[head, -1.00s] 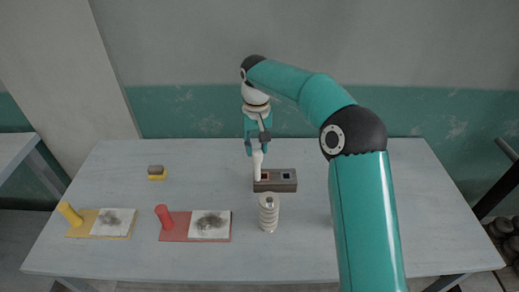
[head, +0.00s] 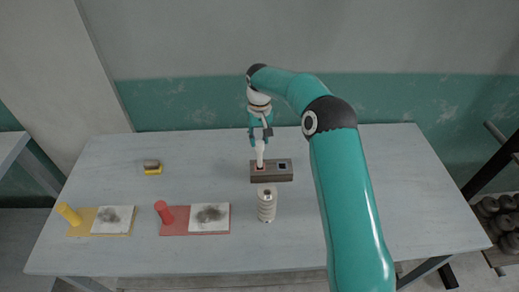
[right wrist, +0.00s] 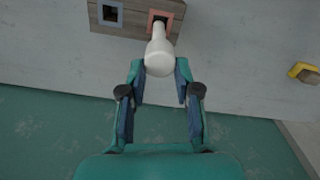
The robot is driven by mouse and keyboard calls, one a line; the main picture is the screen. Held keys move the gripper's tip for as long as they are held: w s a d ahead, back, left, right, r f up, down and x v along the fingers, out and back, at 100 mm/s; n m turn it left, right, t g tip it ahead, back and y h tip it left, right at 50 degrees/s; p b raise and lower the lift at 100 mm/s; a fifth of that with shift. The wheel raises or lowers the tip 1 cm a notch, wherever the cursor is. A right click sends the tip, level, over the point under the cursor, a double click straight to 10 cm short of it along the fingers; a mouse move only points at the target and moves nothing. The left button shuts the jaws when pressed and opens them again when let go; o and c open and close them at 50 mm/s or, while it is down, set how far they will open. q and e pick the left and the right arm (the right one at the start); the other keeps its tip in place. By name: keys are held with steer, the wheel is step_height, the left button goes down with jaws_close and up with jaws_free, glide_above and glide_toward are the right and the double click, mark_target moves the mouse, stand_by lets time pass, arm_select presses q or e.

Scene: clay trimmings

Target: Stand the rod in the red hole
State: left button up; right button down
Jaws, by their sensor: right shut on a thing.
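The cream-white rod (head: 260,155) is in my right gripper (head: 260,137), which is shut on its upper part. The rod also shows in the right wrist view (right wrist: 159,50), between the two fingers (right wrist: 161,80). It is close to upright with a slight tilt. Its lower end meets the red-framed hole (right wrist: 160,17) in the brown block (head: 271,177). I cannot tell how deep the end is in the hole. The blue-framed hole (head: 282,166) beside it is empty. My left gripper is not in view.
A ribbed pale cylinder (head: 267,205) stands in front of the block. A red board (head: 181,228) and a yellow board (head: 84,227) with white slabs and coloured handles lie at front left. A yellow-and-grey small block (head: 152,167) lies at back left. The table's middle left is clear.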

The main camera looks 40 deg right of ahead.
mark_target(259, 150)
steer(key=f, duration=0.1)
steer(key=f+b, duration=0.1)
steer(key=s+f, duration=0.1)
steer(key=f, duration=0.1)
steer(key=shift+a+b, duration=0.25)
steer(key=shift+b, duration=0.15)
steer(key=shift+f, duration=0.4)
steer(key=shift+w+d+f, duration=0.1)
steer(key=shift+w+f, duration=0.05)
steer(key=shift+w, duration=0.1)
steer(key=c, duration=1.2)
jaws_free()
steer(key=o, duration=0.4)
steer(key=shift+w+d+f, duration=0.15)
steer(key=shift+w+d, duration=0.05)
steer(key=shift+w, duration=0.1)
steer(key=shift+s+a+r, duration=0.15)
steer(key=shift+r, duration=0.3)
